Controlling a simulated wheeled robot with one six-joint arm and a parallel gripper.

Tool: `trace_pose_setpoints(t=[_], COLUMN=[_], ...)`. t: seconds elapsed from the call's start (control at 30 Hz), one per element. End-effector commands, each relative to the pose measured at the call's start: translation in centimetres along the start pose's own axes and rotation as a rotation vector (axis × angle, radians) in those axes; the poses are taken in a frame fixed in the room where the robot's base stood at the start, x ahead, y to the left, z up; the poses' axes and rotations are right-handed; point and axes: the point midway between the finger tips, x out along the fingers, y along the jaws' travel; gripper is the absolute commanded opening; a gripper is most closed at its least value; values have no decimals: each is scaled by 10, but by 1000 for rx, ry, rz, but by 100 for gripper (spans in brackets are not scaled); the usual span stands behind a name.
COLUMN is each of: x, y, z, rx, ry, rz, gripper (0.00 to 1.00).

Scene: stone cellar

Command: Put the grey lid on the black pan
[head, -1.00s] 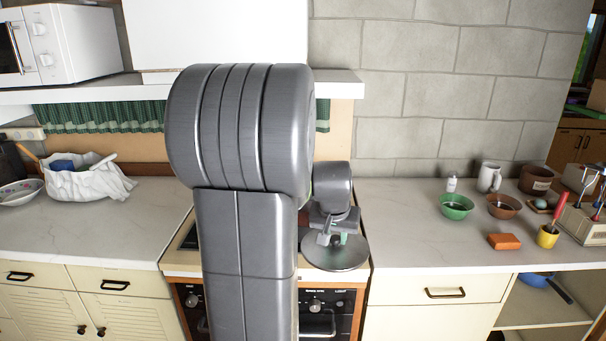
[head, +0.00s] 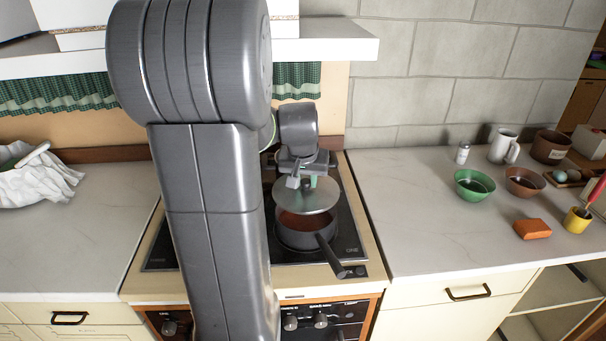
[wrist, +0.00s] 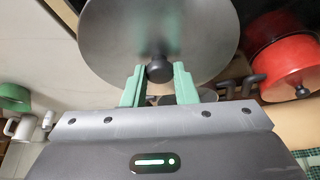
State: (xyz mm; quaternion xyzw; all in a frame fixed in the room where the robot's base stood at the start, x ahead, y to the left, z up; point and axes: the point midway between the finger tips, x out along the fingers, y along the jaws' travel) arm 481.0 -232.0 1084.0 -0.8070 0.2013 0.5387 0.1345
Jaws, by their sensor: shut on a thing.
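The grey lid (head: 308,202) is a round disc held by its dark knob (wrist: 160,71). My gripper (head: 303,183) is shut on the knob, with its green fingers (wrist: 158,78) on either side of it in the wrist view. The black pan (head: 297,241) sits on the stove, its handle pointing to the front right. In the head view the lid hangs above the pan and overlaps its back part. The front of the pan's reddish-brown inside shows below the lid's edge. The lid appears apart from the rim.
The dark hob (head: 345,225) is partly hidden by my arm. A red lidded pot (wrist: 285,60) shows in the wrist view. On the right counter (head: 420,230) stand a green bowl (head: 474,184), a brown bowl (head: 524,181), a white mug (head: 502,145) and an orange block (head: 532,229).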

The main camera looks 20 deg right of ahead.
Motion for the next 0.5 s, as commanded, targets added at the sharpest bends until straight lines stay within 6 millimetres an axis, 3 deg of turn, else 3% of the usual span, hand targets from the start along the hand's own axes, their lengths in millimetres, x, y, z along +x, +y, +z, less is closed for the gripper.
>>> trace_pose_setpoints(t=[0.5], x=[36], y=[0], z=[15], rx=[0], ry=[-1], rz=[0], gripper=[0])
